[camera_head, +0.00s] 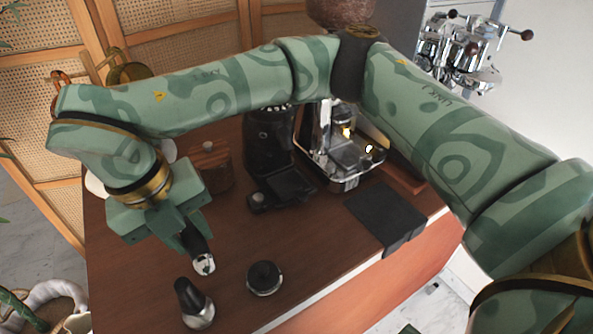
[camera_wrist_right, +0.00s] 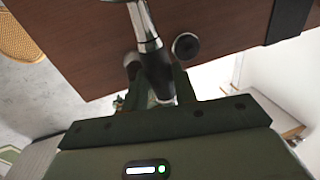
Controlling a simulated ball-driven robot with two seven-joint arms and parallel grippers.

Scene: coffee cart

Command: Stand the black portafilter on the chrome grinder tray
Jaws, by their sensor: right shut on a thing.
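My right gripper (camera_head: 190,238) is shut on the handle of the black portafilter (camera_head: 204,264), at the left above the brown counter. In the head view, its chrome part points down toward the front. In the right wrist view, the black handle (camera_wrist_right: 157,70) sits between the fingers and a chrome neck runs out of the top edge, so its head is hidden. The chrome grinder tray (camera_head: 350,183) is at the front of a chrome machine, right of centre and well away from the gripper. My right arm hides this machine's upper part. My left gripper is not in view.
A black-handled tamper (camera_head: 195,305) and a round black tool with a chrome rim (camera_head: 265,278) stand on the near counter (camera_head: 310,250). A black machine (camera_head: 268,145) stands left of the tray. A dark mat (camera_head: 385,213) hangs over the counter's front edge.

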